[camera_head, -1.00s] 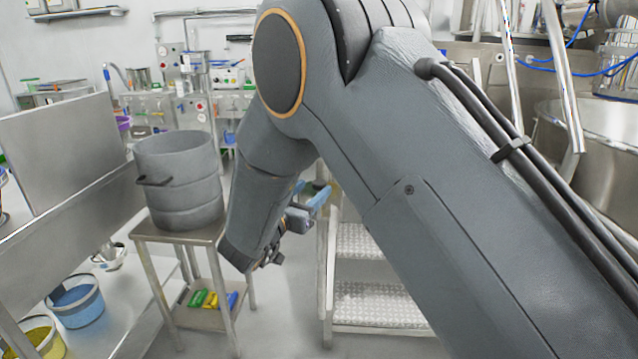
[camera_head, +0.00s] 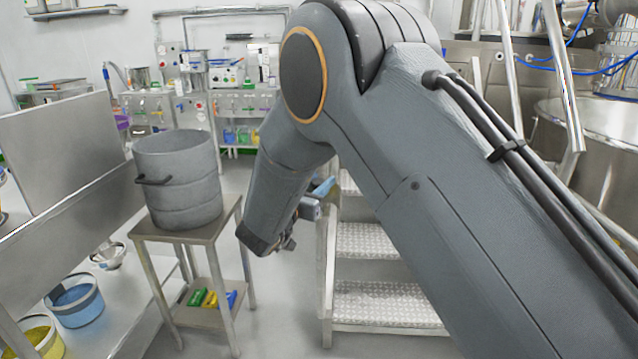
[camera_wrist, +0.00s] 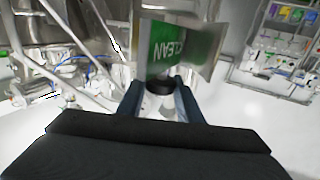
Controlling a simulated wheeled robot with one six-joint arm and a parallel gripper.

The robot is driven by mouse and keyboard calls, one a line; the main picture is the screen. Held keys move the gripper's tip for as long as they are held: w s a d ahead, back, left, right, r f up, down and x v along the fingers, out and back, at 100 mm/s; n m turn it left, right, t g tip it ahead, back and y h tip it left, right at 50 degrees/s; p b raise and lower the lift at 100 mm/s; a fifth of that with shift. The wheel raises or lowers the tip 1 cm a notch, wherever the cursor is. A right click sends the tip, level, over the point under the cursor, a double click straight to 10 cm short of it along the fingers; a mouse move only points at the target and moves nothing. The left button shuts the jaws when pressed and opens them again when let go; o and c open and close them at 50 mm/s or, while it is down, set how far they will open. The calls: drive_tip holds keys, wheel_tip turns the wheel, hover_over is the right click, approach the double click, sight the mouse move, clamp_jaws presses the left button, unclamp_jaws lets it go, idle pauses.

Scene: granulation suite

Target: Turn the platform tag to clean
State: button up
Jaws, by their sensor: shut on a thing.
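The platform tag shows in the wrist view as a green plate (camera_wrist: 162,47) with the white word CLEAN, which reads turned over in this picture. A plain silvery-grey panel (camera_wrist: 207,48) joins it at an angle on the right. My gripper (camera_wrist: 158,92) has its two fingers closed on the dark round part at the base of the tag. In the head view my gripper (camera_head: 318,198) is partly hidden behind my forearm, beside the steps. I cannot make out the tag itself in the head view.
Metal platform steps (camera_head: 375,300) with a side rail stand just right of my gripper. A grey drum (camera_head: 178,180) sits on a small steel table (camera_head: 165,236) at left. Blue (camera_head: 75,300) and yellow buckets are at lower left. Floor between table and steps is clear.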

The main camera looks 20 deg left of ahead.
drive_tip(key=shift+y, duration=0.3)
drive_tip(key=n+y, duration=0.3)
drive_tip(key=y, duration=0.2)
drive_tip(key=shift+d+n+p, duration=0.15)
drive_tip(key=shift+n+p, duration=0.2)
drive_tip(key=shift+n, duration=0.05)
drive_tip(key=n+g+y+b, duration=0.1)
drive_tip(key=n+y, duration=0.1)
drive_tip(key=y, duration=0.1)
drive_tip(key=n+g+y+b, duration=0.1)
drive_tip(key=n+y, duration=0.1)
drive_tip(key=y, duration=0.2)
drive_tip(key=shift+w+f+n+g, duration=0.1)
drive_tip(key=shift+n+g, duration=0.2)
drive_tip(key=shift+g, duration=0.1)
drive_tip(key=n+g+y+b, duration=0.2)
drive_tip(key=n+g+y, duration=0.2)
drive_tip(key=y, duration=0.1)
drive_tip(key=shift+g, duration=0.3)
drive_tip(key=shift+r+n+g+y+b, duration=0.1)
drive_tip(key=shift+n+g+y+b, duration=0.15)
drive_tip(key=shift+n+g+y, duration=0.75)
drive_tip(key=shift+r+n+g+y+b, duration=0.1)
drive_tip(key=shift+n+g+y+b, duration=0.2)
drive_tip(key=shift+n+g, duration=1.35)
drive_tip(key=shift+a+g, duration=0.2)
drive_tip(key=shift+g, duration=0.35)
drive_tip(key=o, duration=1)
drive_tip(key=shift+m, duration=0.25)
drive_tip(key=shift+o, duration=0.2)
